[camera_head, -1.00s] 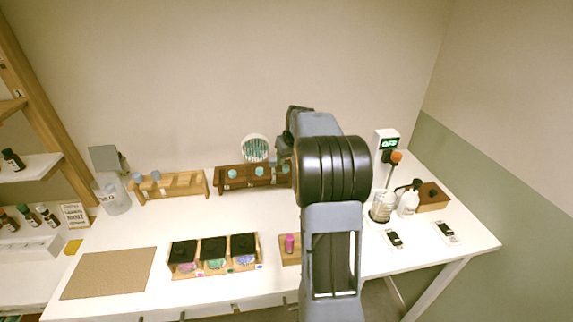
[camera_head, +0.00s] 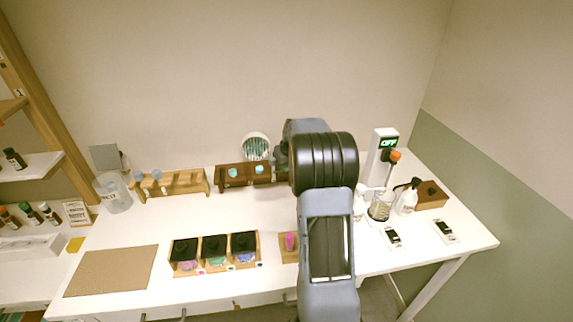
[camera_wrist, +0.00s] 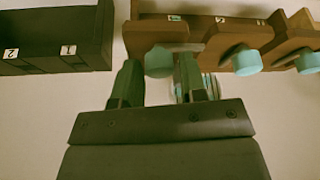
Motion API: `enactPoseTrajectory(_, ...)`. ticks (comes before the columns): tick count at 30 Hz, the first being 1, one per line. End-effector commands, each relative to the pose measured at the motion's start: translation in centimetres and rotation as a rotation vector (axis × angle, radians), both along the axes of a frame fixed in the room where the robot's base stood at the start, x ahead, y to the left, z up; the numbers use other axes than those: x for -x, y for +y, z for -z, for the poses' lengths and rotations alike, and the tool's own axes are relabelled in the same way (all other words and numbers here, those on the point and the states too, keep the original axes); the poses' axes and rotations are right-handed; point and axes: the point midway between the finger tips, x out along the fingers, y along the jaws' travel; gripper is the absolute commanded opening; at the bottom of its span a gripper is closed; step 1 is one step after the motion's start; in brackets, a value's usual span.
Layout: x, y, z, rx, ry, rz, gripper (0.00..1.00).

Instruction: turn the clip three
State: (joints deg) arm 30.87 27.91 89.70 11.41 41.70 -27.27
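The dark brown wooden rack (camera_head: 222,183) stands at the back of the white table, with teal-knobbed clips on it. Two knobs (camera_head: 260,170) show in the head view; my arm hides the rack's right end. In the wrist view the same rack (camera_wrist: 203,18) runs along the top, its clips having small labels. My gripper (camera_wrist: 160,66) is at the leftmost clip there, one finger on either side of its grey-teal knob (camera_wrist: 158,62). The fingers stand apart; whether they touch the knob is hard to see. The number on this clip is not readable.
A dark block labelled 1 and 2 (camera_wrist: 55,42) lies left in the wrist view. A lighter rack (camera_head: 180,183) stands left of the dark one, and a round perforated disc (camera_head: 255,147) behind. Boxes with black lids (camera_head: 215,246) are in front. Bottles (camera_head: 408,200) stand right.

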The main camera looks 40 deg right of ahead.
Motion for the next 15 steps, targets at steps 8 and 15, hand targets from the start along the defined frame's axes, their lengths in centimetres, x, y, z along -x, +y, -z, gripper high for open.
enactPoseTrajectory(8, 0.01, 0.00, -0.02, 0.000, 0.000, 0.000, 0.12)
enactPoseTrajectory(15, 0.01, 0.01, -0.02, 0.000, 0.000, 0.010, 0.05)
